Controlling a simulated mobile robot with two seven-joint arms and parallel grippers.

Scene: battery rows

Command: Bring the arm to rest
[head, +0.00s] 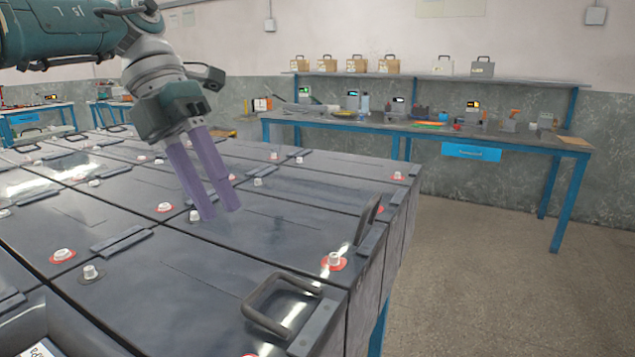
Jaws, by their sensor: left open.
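My left gripper (221,213) comes in from the upper left in the head view. Its two purple fingers point down over the tops of the dark grey batteries (235,262). The fingers are slightly apart with nothing visible between them. The fingertips are close to a battery top, near a white terminal post (195,216); I cannot tell whether they touch it. My right gripper is not in view.
The batteries stand in packed rows with raised handles (280,305) and red-ringed terminals (334,261). A blue-framed workbench (400,128) with tools stands along the back wall, a shelf of cases above it. The floor (480,260) at right is clear.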

